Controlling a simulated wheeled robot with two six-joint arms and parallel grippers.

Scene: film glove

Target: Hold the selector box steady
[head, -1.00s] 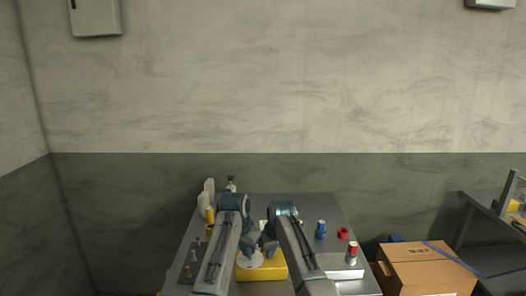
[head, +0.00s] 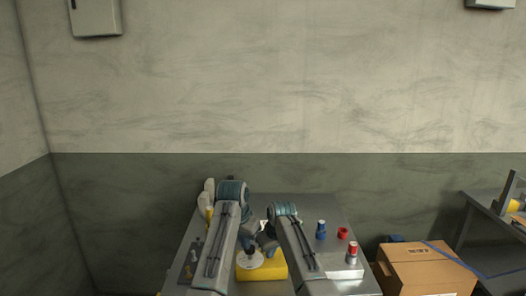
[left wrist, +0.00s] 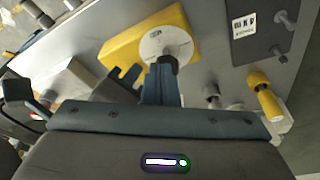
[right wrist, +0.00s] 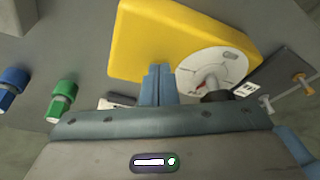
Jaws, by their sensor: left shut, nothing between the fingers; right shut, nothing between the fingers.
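The selector box is a yellow block (head: 275,268) with a pale round dial (head: 250,259) on top, on the table between my arms. In the left wrist view the box (left wrist: 118,50) lies beyond my left gripper (left wrist: 162,72), which is shut and empty. Its fingertips overlap the dial's near edge, by a dark knob; contact is unclear. In the right wrist view the box (right wrist: 145,40) lies just beyond my right gripper (right wrist: 160,70), also shut and empty. Its fingertips overlap the box's near side; I cannot tell if they touch. My arms partly hide the box in the head view.
A blue fitting (head: 321,229), a red ring (head: 342,233) and a red-topped piece (head: 352,250) stand on the right of the table. A dark plate with pegs (head: 189,266) lies on the left. A cardboard box (head: 425,272) stands right of the table.

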